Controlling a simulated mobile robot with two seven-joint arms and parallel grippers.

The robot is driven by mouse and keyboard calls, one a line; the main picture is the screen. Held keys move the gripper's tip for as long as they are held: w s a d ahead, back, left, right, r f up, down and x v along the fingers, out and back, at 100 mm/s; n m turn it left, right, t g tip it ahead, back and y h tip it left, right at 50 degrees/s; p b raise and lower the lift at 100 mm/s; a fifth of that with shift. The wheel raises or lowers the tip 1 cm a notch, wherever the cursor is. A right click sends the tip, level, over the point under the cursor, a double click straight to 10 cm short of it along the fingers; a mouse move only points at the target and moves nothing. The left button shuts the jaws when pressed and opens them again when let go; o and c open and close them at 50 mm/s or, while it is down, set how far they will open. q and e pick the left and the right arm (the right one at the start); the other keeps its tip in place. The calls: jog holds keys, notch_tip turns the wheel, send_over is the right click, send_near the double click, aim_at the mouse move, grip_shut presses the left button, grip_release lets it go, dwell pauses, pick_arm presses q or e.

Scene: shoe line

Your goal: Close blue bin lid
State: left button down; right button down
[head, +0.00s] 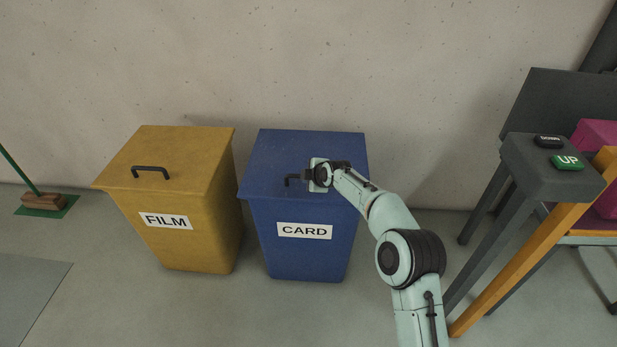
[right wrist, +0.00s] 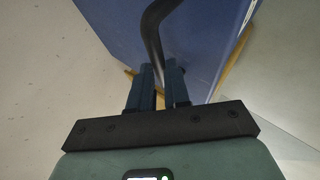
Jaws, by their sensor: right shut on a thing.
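The blue bin (head: 300,245) stands against the wall with a white CARD label on its front. Its blue lid (head: 305,150) lies down flat over the top of the bin. My right gripper (head: 309,177) is at the lid's dark handle (head: 290,180), near the lid's front edge, and covers part of it. In the right wrist view the two fingers (right wrist: 163,85) are shut on the black handle (right wrist: 155,30), with the blue lid behind. My left gripper is not in view.
A yellow FILM bin (head: 185,230) with its lid down stands just left of the blue bin. At the right is a dark stand with DOWN and UP buttons (head: 567,162) and an orange post (head: 520,255). A broom (head: 42,200) is far left. The floor in front is clear.

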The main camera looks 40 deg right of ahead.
jog(key=f, duration=0.1)
jog(key=s+f, duration=0.1)
jog(key=f, duration=0.1)
jog(key=shift+a, duration=0.15)
jog(key=c, duration=1.1)
grip_release()
jog(key=shift+w, duration=0.1)
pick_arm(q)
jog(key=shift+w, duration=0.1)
pick_arm(e)
jog(key=shift+r, duration=0.1)
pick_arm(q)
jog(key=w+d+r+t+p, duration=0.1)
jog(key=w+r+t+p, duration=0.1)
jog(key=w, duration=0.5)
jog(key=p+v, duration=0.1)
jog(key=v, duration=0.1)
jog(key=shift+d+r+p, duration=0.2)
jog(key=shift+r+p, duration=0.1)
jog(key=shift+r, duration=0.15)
pick_arm(e)
jog(key=r+v, duration=0.1)
jog(key=v, duration=1.3)
jog(key=shift+w+d, duration=0.25)
jog(key=shift+w, duration=0.2)
